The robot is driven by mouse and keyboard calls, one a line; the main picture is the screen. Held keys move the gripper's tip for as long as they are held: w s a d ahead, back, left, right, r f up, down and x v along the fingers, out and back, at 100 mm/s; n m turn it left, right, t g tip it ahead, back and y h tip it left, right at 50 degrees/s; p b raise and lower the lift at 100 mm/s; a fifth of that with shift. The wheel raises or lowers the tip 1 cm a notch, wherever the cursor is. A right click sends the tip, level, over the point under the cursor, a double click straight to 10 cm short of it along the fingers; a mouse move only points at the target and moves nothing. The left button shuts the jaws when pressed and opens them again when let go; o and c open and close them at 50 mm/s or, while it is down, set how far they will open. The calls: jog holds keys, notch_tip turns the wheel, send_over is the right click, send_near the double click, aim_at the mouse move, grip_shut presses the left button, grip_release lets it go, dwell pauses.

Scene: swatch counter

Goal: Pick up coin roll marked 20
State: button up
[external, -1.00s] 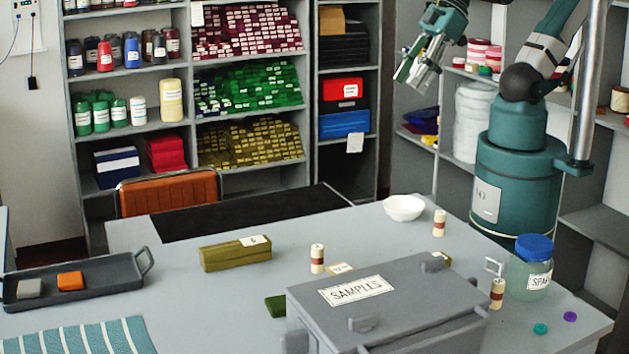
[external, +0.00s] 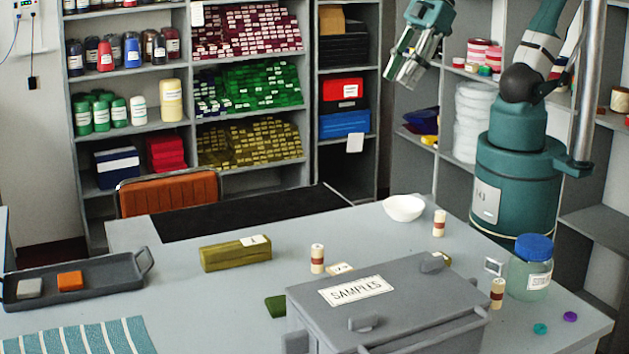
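Three upright cream rolls with a brown-red band stand on the grey counter (external: 200,310). One roll (external: 317,258) is behind the samples box, left of centre. Another roll (external: 439,223) is near the white bowl, and a third roll (external: 498,293) is at the box's right end, beside the jar. Their markings are too small to read, so I cannot tell which is marked 20. My gripper (external: 398,78) hangs in the air above the back of the counter, well above and apart from all the rolls. Its fingers are too small and angled to judge their opening.
A grey lidded box (external: 400,300) labelled SAMPLES fills the front middle. A white bowl (external: 404,209), a blue-lidded jar (external: 531,268), an olive block (external: 235,254) and a dark tray (external: 110,280) stand around. Small cards lie behind the box. The counter between block and bowl is fairly clear.

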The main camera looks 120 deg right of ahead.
jog(key=w+a+n+g, duration=0.2)
jog(key=w+a+n, duration=0.35)
jog(key=w, duration=0.65)
jog(key=n+g+b, duration=0.2)
jog(key=n+g, duration=0.2)
jog(key=n, duration=0.6)
send_over(317, 246)
jog(key=f, duration=1.9)
jog(key=shift+s+d+f, duration=0.1)
jog(key=shift+s+d, duration=0.15)
jog(key=shift+w+a+f, duration=0.2)
jog(key=shift+a+f, duration=0.05)
jog(key=shift+f, duration=0.15)
jog(key=shift+f, duration=0.1)
jog(key=shift+f, duration=1.15)
jog(key=shift+f, duration=0.1)
